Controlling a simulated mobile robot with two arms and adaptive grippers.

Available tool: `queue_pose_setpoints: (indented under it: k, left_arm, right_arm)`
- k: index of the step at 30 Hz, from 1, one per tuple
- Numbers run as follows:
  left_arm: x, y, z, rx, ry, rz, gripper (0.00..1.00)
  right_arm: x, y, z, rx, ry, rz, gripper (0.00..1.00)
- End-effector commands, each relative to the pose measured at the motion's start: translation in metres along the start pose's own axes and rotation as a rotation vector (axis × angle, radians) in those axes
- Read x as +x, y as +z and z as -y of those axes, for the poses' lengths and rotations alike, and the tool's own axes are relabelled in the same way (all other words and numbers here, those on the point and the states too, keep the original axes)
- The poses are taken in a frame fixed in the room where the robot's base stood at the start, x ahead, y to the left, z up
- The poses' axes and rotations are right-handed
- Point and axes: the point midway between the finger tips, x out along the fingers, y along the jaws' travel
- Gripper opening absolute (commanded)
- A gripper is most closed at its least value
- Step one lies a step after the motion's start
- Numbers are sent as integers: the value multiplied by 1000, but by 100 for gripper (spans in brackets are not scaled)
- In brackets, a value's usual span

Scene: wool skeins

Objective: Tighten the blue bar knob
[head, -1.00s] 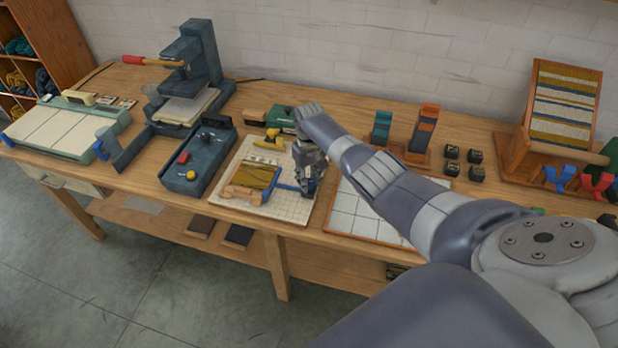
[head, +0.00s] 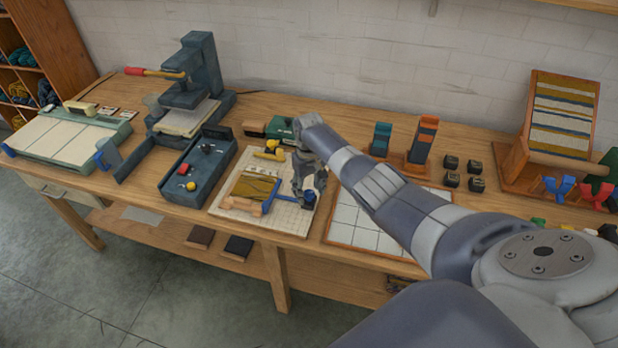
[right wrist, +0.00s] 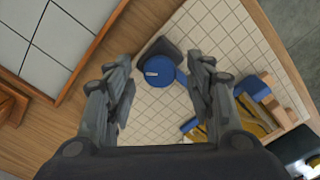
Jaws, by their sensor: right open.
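The blue knob (right wrist: 158,72) is round with a pale mark on top and a short blue arm at its right. It sits beside a dark block on a gridded board (right wrist: 195,40). In the head view the knob (head: 309,197) shows at the board's right edge, partly behind my gripper. My right gripper (head: 306,190) is over it. In the wrist view the right gripper (right wrist: 162,68) is open, its fingers on either side of the knob with gaps, apparently not touching it. A blue bar (head: 270,197) lies by mustard woven cloth (head: 250,187). My left gripper is out of view.
A white tiled panel (head: 366,229) lies right of the board. A dark tray (head: 178,190) with small knobs and a press (head: 200,65) stand to the left. Orange and teal stands (head: 421,142) and small black blocks are at the right. My right arm crosses over the bench.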

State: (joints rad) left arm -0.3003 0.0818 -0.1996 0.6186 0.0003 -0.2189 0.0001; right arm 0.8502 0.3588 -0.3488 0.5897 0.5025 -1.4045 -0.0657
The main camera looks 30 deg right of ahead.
Motion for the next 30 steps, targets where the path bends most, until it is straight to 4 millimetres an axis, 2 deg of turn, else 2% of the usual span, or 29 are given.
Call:
queue_pose_setpoints:
  k: [5,12,18,23,30]
  left_arm:
    - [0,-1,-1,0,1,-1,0]
    - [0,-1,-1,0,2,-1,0]
    - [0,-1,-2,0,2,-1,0]
    - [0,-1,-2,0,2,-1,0]
    - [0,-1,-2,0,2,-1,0]
  right_arm:
    - [-21,0,-1,-1,2,-3,50]
    - [-72,-1,-1,0,2,-5,50]
    - [-104,0,-1,1,1,-2,50]
    - [-114,0,-1,1,1,-1,50]
    - [-116,0,-1,1,1,0,50]
